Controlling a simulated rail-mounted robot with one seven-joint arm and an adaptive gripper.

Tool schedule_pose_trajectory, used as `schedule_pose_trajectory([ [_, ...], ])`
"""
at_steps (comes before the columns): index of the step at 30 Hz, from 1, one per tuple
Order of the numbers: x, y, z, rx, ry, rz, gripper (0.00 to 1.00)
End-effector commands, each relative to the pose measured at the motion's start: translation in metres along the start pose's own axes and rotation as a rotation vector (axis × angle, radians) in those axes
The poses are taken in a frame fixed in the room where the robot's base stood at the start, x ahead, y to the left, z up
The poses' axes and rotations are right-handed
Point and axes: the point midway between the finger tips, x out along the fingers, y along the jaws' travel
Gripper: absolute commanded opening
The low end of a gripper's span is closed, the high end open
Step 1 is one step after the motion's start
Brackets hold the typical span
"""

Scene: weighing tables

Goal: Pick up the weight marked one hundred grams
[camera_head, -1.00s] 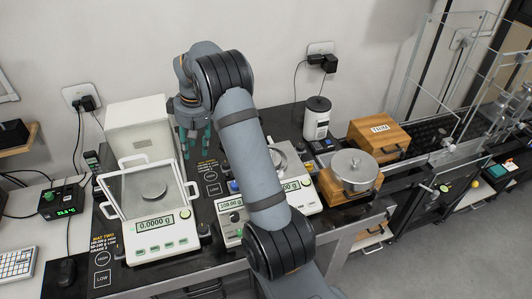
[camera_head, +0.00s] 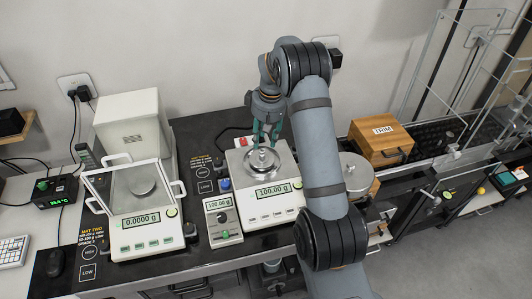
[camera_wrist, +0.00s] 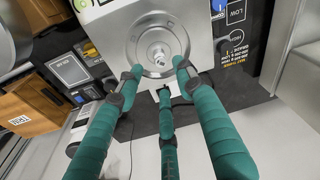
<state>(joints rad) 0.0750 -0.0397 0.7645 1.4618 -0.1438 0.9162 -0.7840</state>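The weight is a small shiny metal piece with a knob on top (camera_head: 262,155), standing on the round pan of the middle scale (camera_head: 272,214). The scale's display reads 100.00 g; I cannot read any mark on the weight itself. It also shows in the wrist view (camera_wrist: 158,56), near the centre of the round pan. My gripper (camera_head: 266,138) hangs just above and behind the weight, its green fingers pointing down. In the wrist view my gripper (camera_wrist: 160,80) has its fingers spread apart with nothing between them, and the weight shows beyond the fingertips.
A glass-shielded balance (camera_head: 148,232) reading 0.0000 g stands to the left, with a white box (camera_head: 128,115) behind. A small display unit (camera_head: 223,220) sits beside the middle scale. A lidded metal pot (camera_head: 355,172) and a wooden box (camera_head: 381,143) stand to the right.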

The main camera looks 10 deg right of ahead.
Motion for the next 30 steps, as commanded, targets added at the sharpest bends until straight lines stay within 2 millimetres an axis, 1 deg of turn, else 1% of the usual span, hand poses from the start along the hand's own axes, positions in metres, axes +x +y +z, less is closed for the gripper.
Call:
schedule_pose_trajectory([
  [5, 0.012, 0.000, 0.001, 0.002, -0.003, 0.000, 0.37],
  [9, 0.031, -0.005, 0.000, 0.002, -0.005, -0.001, 0.37],
  [12, 0.046, -0.005, -0.001, 0.002, -0.002, 0.000, 0.37],
  [15, 0.055, -0.005, -0.001, 0.002, 0.000, 0.001, 0.37],
  [22, 0.058, -0.004, -0.001, 0.002, 0.002, 0.002, 0.37],
  [30, 0.057, -0.004, -0.001, 0.002, 0.002, 0.002, 0.22],
])
